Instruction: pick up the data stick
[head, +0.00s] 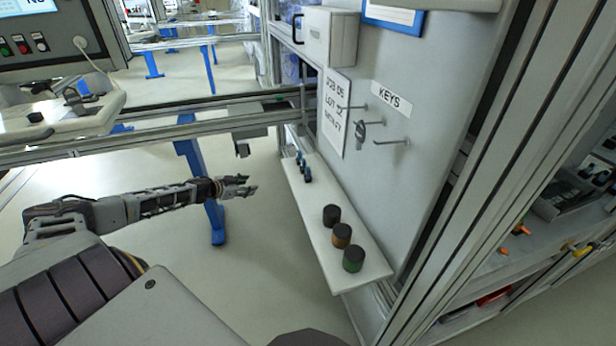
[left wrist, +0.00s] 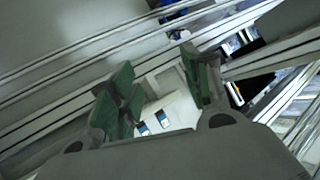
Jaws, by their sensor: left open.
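Two small blue-and-dark pieces stand near the far end of a white shelf (head: 312,207): a farther piece (head: 300,158) and a nearer piece (head: 307,173). They are too small to tell for sure which is the data stick. My left gripper (head: 250,186) is open and empty, left of the shelf and apart from it. In the left wrist view its green-padded fingers (left wrist: 157,72) are spread, and two small blue pieces (left wrist: 142,129) (left wrist: 164,118) show on a pale surface beyond them. My right gripper is out of view.
A key (head: 359,131) hangs on a hook above. A metal rail (head: 150,142) runs behind my left arm.

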